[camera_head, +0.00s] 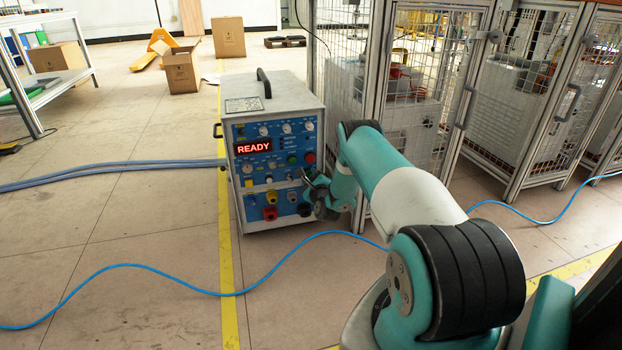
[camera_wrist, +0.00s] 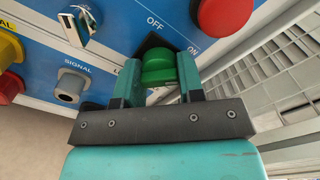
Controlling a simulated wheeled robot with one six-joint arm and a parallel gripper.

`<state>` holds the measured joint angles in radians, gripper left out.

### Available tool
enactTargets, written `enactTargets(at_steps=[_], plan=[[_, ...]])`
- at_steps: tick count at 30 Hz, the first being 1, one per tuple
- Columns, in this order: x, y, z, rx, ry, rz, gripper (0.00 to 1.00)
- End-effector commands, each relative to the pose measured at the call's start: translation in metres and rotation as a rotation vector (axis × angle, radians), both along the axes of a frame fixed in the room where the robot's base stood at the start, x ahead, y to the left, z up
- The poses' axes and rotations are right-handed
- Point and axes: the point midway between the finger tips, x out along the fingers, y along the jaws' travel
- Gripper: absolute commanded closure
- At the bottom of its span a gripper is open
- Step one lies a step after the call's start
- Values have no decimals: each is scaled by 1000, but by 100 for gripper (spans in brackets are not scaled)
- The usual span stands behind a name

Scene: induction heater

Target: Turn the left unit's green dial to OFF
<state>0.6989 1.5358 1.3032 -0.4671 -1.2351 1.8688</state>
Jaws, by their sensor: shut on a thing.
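The unit (camera_head: 275,150) is a grey box with a blue front panel and a lit red READY display (camera_head: 254,147). In the wrist view, the green dial (camera_wrist: 158,66) sits on a dark square plate, with OFF printed above it and ON to its right. My gripper (camera_wrist: 160,80) is shut on the green dial, one teal finger on each side. I cannot tell exactly which mark the dial points to. In the head view my gripper (camera_head: 318,192) is at the panel's lower right and the dial cannot be made out there.
A red button (camera_wrist: 224,12) is close above right of the dial. A grey signal socket (camera_wrist: 70,86) and a yellow and red connector are to the left. A mesh cage (camera_head: 412,110) stands right behind the unit. Blue cable (camera_head: 130,265) runs across the floor.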

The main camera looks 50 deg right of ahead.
Motion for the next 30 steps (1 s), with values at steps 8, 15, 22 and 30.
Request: enactTargets(at_steps=[8, 15, 22, 30], plan=[[0, 0, 1, -148, 92, 1, 88], [0, 0, 1, -339, 209, 1, 88], [0, 0, 2, -525, 324, 1, 88], [0, 0, 3, -744, 458, 1, 88]])
